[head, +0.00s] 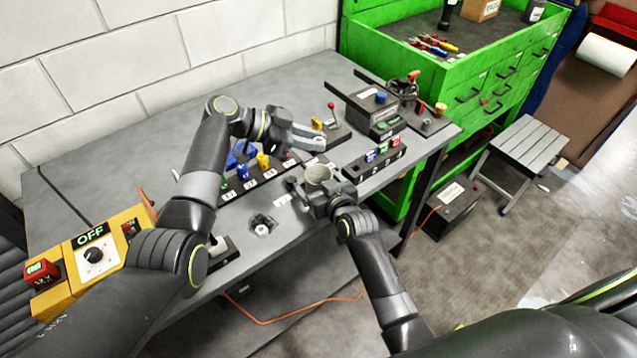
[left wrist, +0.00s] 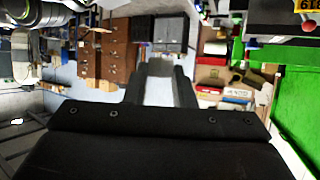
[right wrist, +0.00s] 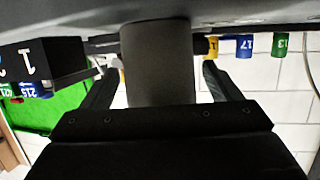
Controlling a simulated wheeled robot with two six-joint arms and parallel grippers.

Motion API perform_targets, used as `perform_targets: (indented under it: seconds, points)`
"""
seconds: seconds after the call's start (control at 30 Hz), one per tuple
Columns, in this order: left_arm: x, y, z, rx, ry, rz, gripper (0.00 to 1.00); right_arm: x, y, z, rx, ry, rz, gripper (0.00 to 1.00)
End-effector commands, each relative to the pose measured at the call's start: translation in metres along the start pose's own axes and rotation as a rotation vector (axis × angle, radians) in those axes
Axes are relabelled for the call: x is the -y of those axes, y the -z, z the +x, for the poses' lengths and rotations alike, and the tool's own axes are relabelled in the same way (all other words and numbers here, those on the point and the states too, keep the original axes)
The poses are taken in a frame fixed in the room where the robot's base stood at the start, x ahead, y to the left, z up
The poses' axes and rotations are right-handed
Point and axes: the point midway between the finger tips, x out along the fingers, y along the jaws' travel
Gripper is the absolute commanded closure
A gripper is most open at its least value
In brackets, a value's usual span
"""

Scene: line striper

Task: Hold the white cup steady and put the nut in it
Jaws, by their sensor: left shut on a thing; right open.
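The cup (head: 318,174), grey-white and upright, is near the front edge of the grey table. My right gripper (head: 322,192) is open with its fingers around the cup; in the right wrist view the cup (right wrist: 158,62) stands between the fingers, with a clear gap at the right finger. My left gripper (head: 318,138) is above the table, behind and above the cup, its fingers pointing right. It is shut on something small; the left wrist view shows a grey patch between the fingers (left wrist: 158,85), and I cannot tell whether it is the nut.
A pale small piece sits on a dark pad (head: 262,227) left of the cup. A numbered block with coloured plugs (head: 374,163) is to the right, another numbered row (head: 247,182) to the left. A red-lever switch (head: 336,128) is beyond my left fingertips. A yellow OFF box (head: 98,256) is far left.

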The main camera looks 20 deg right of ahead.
Motion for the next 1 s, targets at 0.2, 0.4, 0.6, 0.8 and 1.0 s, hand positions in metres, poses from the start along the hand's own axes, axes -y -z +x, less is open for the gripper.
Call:
perform_targets:
  seconds: [0.2, 0.4, 0.6, 0.8, 1.0]
  points:
    - [0.0000, 0.0003, 0.0001, 0.000, 0.000, 0.000, 0.99, -0.0001, 0.0000, 0.0004, 0.000, 0.000, 0.000, 0.16]
    - [0.0000, 0.0003, 0.0001, 0.000, 0.000, 0.000, 0.99, -0.0001, -0.0001, 0.0002, 0.000, 0.000, 0.000, 0.38]
    - [0.0000, 0.0003, 0.0001, 0.000, 0.000, 0.000, 0.99, 0.0000, -0.0002, 0.0002, 0.000, 0.000, 0.000, 0.64]
    - [0.0000, 0.0002, 0.0001, 0.000, 0.000, 0.000, 0.52, 0.0000, -0.0002, 0.0001, 0.000, 0.000, 0.000, 0.64]
    - [-0.0001, 0.0000, 0.0001, 0.000, 0.000, 0.000, 0.52, 0.0001, -0.0003, 0.0001, 0.000, 0.000, 0.000, 0.64]
